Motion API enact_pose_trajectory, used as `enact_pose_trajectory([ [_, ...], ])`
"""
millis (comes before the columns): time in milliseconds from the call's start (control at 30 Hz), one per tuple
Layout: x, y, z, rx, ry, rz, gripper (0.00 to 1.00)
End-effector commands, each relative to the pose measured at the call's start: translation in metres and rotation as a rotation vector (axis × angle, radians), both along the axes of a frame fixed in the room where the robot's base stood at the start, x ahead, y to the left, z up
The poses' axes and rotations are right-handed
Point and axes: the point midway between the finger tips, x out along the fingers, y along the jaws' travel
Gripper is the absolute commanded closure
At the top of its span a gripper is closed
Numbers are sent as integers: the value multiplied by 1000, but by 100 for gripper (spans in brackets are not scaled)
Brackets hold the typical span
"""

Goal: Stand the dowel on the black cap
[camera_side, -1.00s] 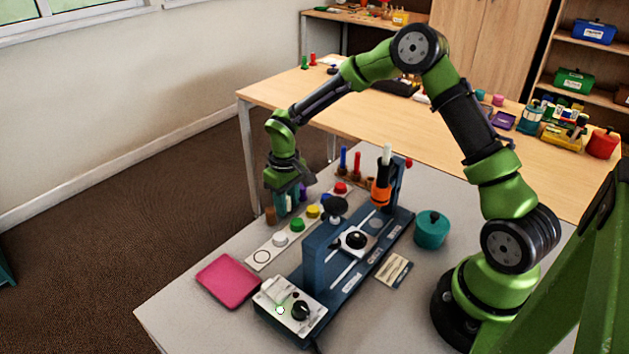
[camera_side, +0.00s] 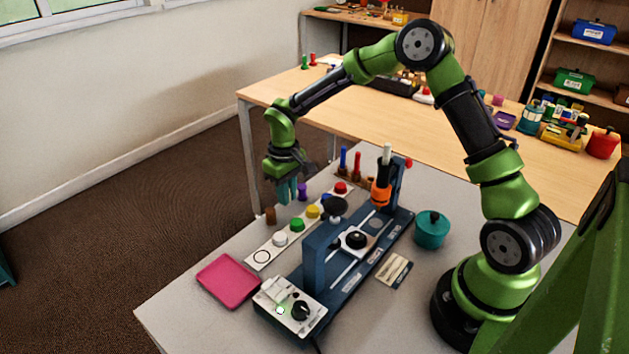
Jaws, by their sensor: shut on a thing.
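My gripper (camera_side: 287,186) is shut on a teal dowel (camera_side: 284,192), held upright above the table's far left edge; its lower end looks clear of the tabletop. The fingers hide part of it. A purple dowel (camera_side: 303,191) stands just right of the gripper and a brown one (camera_side: 270,215) to its lower left. I cannot tell which black piece is the cap.
A white strip (camera_side: 262,258) carries several coloured caps and an empty ring. Blue and red pegs (camera_side: 356,166) stand behind it. An orange clamp (camera_side: 381,192) holds a pale rod. A pink tray (camera_side: 228,280) and teal pot (camera_side: 432,229) flank the fixture.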

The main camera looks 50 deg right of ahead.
Motion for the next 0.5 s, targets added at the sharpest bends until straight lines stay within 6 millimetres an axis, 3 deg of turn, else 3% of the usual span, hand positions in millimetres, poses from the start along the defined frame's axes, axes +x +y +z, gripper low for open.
enact_pose_trajectory([
  [67,-5,-5,27,-3,-8,-11,98],
  [200,-39,-9,68,-6,-8,-16,98],
  [333,-81,-9,92,-5,-4,-19,98],
  [500,-139,-6,106,-4,-4,-25,98],
])
